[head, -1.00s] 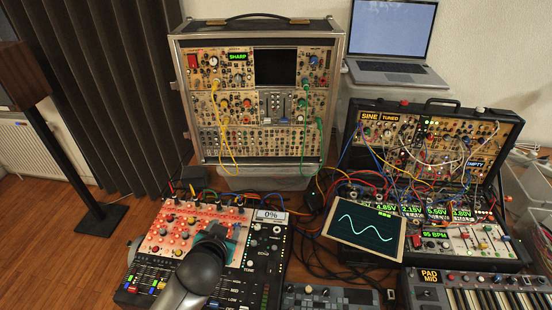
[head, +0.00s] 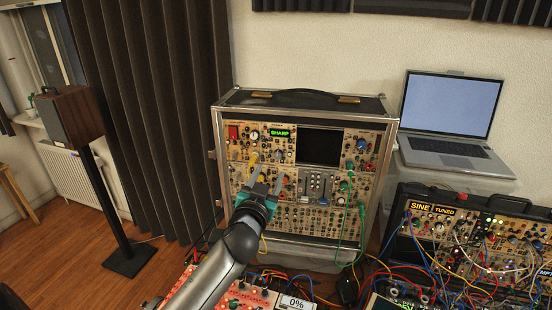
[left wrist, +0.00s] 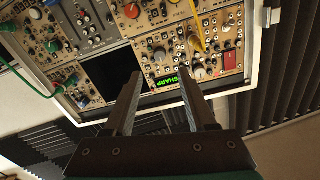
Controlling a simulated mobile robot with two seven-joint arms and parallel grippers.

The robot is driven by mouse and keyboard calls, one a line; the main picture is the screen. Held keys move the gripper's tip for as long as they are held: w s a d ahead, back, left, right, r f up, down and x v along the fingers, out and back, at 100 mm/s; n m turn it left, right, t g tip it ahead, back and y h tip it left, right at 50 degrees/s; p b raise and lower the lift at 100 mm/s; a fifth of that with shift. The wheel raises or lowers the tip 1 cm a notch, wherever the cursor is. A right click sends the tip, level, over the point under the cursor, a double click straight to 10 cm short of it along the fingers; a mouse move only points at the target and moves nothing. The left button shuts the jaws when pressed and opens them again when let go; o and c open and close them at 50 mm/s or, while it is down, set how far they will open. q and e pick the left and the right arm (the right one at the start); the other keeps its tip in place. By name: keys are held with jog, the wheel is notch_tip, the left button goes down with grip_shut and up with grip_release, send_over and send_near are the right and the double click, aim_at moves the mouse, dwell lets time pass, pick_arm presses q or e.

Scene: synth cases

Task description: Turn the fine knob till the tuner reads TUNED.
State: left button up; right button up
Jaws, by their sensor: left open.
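The tuner display (head: 280,133) in the upright synth case (head: 304,97) reads SHARP in green. It also shows upside down in the left wrist view (left wrist: 166,83). A pale knob (head: 254,135) sits left of it, beside a red square part (head: 233,132); the wrist view shows this knob too (left wrist: 199,73). I cannot read which knob is the fine one. My left gripper (head: 266,180) is open and empty, in front of the panel below the display. Its fingers (left wrist: 158,80) point at the panel, apart from the knobs as far as I can tell. My right gripper is not in view.
Yellow and green cables (head: 361,225) hang from the case front. A speaker (head: 72,115) on a stand is at left.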

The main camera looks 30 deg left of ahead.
aim_at(277, 157)
pick_arm(q)
jog(key=shift+x, duration=4.15)
grip_shut()
